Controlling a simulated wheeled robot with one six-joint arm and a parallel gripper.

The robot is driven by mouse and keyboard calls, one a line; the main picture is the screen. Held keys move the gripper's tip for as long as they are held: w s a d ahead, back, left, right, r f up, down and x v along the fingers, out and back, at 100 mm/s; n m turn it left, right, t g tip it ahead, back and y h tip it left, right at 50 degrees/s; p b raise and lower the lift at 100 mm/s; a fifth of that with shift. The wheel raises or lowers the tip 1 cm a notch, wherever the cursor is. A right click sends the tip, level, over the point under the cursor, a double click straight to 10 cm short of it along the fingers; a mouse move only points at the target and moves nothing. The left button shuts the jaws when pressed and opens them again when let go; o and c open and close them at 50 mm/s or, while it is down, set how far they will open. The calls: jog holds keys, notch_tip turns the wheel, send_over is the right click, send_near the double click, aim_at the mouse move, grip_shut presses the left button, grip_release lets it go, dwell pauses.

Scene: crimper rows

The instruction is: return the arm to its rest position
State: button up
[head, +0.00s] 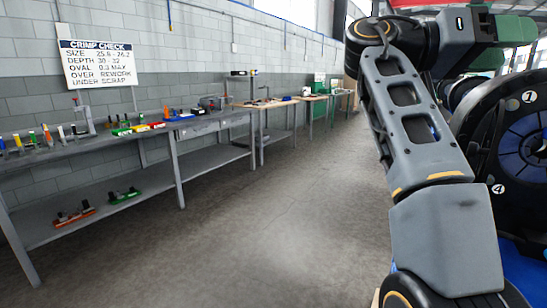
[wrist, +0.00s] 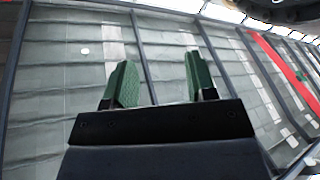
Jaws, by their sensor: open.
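My gripper (wrist: 158,80) shows in the wrist view with its two green fingers spread apart. Nothing is between them. Behind the fingers, the wrist view shows a large framed glass or panel surface (wrist: 75,85). In the head view my grey arm rises on the right side and bends at the top. A green part of its end shows at the upper right, but the fingertips are not visible there.
A long grey workbench (head: 110,149) with several tools and coloured holders runs along the left wall. A sign (head: 97,63) hangs above it. A large dark reel-like machine (head: 510,140) stands right, beside my arm. The floor (head: 255,220) between is clear.

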jog(key=w+a+f+n+t+y+p, duration=0.2)
jog(key=w+f+n+t+y+p, duration=0.5)
jog(key=f+n+t, duration=0.5)
jog(key=s+a+f+n+g+y+p, duration=0.1)
jog(key=s+a+f+n+y+p, duration=0.1)
jog(key=s+a+f+y+p, duration=0.2)
jog(key=s+a+f+n+g+y+p, duration=0.1)
jog(key=s+a+f+y+p, duration=0.4)
jog(key=a+f, duration=0.5)
notch_tip(320, 180, down, 6)
jog(key=shift+a+r+n+g+y+p, duration=0.1)
jog(key=shift+a+n+g+y+p, duration=0.3)
jog(key=shift+y+p, duration=0.45)
jog(key=shift+s+a+f, duration=0.1)
jog(key=shift+s+f, duration=0.2)
jog(key=shift+f, duration=0.05)
jog(key=shift+c, duration=0.2)
